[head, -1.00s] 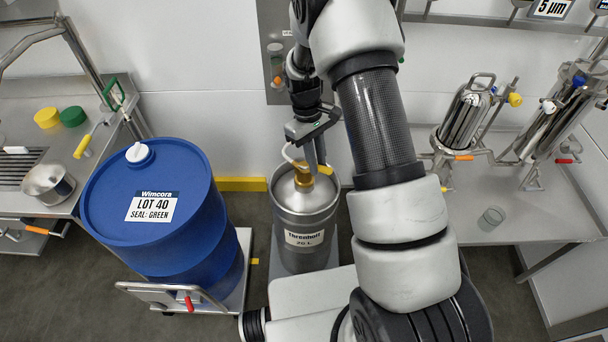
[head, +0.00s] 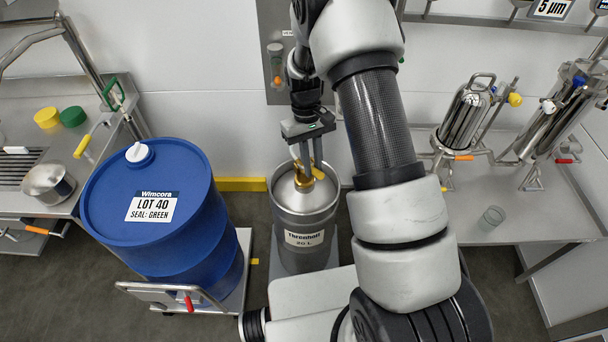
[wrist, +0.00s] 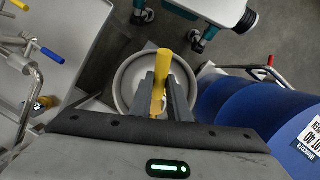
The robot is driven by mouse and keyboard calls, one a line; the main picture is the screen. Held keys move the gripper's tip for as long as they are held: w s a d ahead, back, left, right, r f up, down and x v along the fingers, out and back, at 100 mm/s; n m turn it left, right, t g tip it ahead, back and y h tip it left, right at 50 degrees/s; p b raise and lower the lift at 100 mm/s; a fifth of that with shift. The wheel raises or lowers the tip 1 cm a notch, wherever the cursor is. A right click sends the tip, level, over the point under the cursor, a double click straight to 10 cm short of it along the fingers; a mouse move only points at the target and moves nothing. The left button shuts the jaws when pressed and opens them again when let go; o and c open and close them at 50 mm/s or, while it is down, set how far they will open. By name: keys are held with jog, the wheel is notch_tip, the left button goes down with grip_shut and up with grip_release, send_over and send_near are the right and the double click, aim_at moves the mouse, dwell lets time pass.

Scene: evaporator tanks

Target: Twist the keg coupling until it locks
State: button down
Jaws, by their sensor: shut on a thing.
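My gripper (head: 307,176) points down over the keg and is shut on the coupling. In the wrist view, the coupling's yellow lever (wrist: 162,75) stands between my two grey fingers (wrist: 163,100), with the round keg top (wrist: 125,78) beyond. The fingers partly hide the coupling body, and I cannot see whether it is locked.
A blue drum (head: 150,235) on a wheeled trolley stands close left of the keg. A steel bench (head: 500,215) with filter housings is on the right. Another bench with a pot (head: 48,184) is at the far left. The wall is close behind the keg.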

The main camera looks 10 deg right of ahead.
jog(key=shift+s+a+m+y, duration=0.1)
jog(key=shift+a+m+y, duration=0.45)
jog(key=shift+m, duration=0.85)
jog(key=shift+a, duration=0.1)
jog(key=shift+a+f+m, duration=0.1)
jog(key=shift+a+m, duration=0.35)
jog(key=shift+m, duration=0.55)
jog(key=c, duration=1.6)
grip_release()
jog(key=p+v, duration=0.1)
jog(key=v, duration=1.6)
jog(key=shift+d+r, duration=0.2)
jog(key=shift+r, duration=0.15)
